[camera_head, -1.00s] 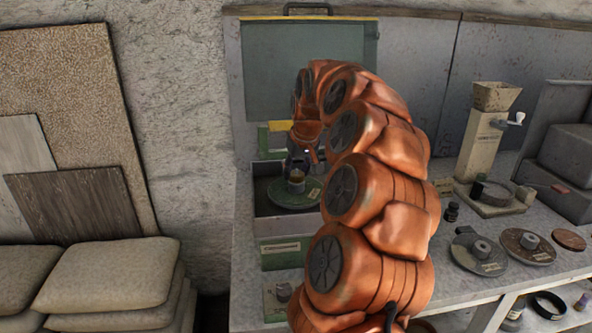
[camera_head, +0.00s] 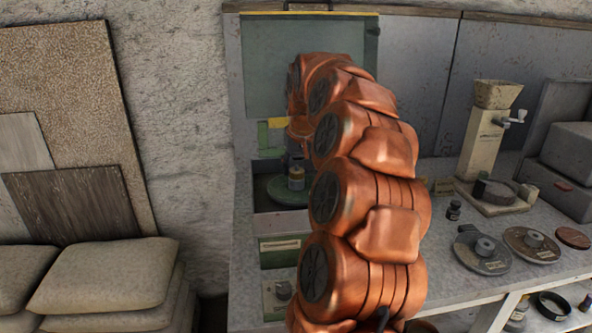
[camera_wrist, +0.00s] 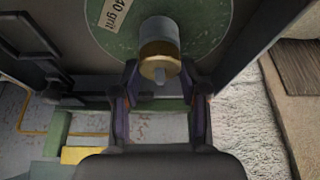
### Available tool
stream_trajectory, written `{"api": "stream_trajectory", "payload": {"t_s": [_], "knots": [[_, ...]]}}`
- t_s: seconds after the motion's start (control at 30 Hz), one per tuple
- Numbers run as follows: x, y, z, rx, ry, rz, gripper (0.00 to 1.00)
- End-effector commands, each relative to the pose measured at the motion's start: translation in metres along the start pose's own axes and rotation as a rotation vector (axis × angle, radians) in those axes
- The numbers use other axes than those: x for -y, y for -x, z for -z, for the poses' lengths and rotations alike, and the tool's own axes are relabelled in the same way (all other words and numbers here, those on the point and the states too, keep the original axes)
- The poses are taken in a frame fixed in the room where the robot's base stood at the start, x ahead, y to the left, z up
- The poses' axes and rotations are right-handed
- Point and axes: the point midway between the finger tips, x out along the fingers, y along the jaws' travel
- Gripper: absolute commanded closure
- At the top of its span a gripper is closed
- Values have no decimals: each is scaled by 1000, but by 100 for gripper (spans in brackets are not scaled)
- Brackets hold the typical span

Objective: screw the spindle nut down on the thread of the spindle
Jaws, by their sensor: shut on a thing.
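The spindle nut (camera_wrist: 160,52) is a brass-coloured ring at the upper middle of the wrist view. The tip of the grey spindle (camera_wrist: 159,77) pokes out of it. Behind it are a grey hub (camera_wrist: 158,29) and a green disc (camera_wrist: 206,22) with a grit label. My gripper (camera_wrist: 160,76) has one finger on each side of the nut and is shut on it; the exact contact is hard to see. In the head view the disc (camera_head: 283,193) lies in an open machine, and my arm covers its right part and most of the gripper.
The machine's raised green lid (camera_head: 290,55) stands behind my arm. Sacks (camera_head: 90,278) and boards (camera_head: 85,205) stand at the left.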

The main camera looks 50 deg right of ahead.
Motion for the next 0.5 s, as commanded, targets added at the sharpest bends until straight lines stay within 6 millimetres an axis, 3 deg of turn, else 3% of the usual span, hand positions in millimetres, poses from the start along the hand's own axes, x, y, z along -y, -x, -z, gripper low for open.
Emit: {"api": "stream_trajectory", "payload": {"t_s": [0.5], "knots": [[-1,-2,-1,-1,-141,-59,97]]}}
